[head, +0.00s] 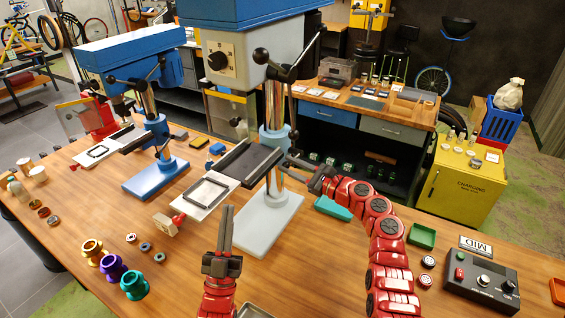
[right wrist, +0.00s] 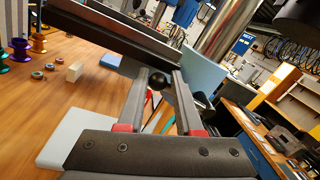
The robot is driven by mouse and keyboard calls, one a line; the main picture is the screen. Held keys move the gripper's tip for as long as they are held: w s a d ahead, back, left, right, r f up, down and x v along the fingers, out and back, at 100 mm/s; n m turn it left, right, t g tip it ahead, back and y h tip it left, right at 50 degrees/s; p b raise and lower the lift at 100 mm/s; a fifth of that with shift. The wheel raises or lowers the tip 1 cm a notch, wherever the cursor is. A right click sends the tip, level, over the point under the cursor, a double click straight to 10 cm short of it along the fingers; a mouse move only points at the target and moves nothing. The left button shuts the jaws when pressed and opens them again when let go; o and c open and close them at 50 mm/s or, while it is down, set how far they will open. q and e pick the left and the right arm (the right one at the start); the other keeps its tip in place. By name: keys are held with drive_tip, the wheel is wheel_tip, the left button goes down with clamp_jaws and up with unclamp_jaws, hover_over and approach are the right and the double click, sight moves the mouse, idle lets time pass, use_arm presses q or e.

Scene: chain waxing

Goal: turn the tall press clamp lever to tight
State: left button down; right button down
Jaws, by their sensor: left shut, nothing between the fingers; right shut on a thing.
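The tall press (head: 275,105) stands right of the shorter press, with a blue head, a steel column and a pale grey base. Its dark table (head: 250,158) is on the column, and the table edge also shows in the right wrist view (right wrist: 120,28). My right gripper (head: 314,177) is beside the column at table height, shut on the clamp lever. My left gripper (head: 226,228) is shut and empty, pointing up in front of the press base.
The shorter blue press (head: 155,170) stands at the left. Gold, purple and teal spools (head: 112,268) are at the front left. A teal block (head: 333,207) lies beside my right forearm. A control box (head: 482,282) and green tray (head: 422,236) are at the right.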

use_arm(q)
drive_tip(key=w+d+r+m+g+h, duration=0.1)
drive_tip(key=w+d+r+m+g, duration=0.2)
drive_tip(key=w+g, duration=0.35)
drive_tip(key=w+d+r+m+g, duration=0.1)
drive_tip(key=w+d+r+g, duration=0.1)
drive_tip(key=w+d+g, duration=0.5)
drive_tip(key=w+d+f, duration=0.3)
drive_tip(key=w+f, duration=0.3)
drive_tip(key=w, duration=0.1)
drive_tip(key=shift+f, duration=0.15)
drive_tip(key=shift+f+g, duration=0.1)
drive_tip(key=shift+g, duration=0.15)
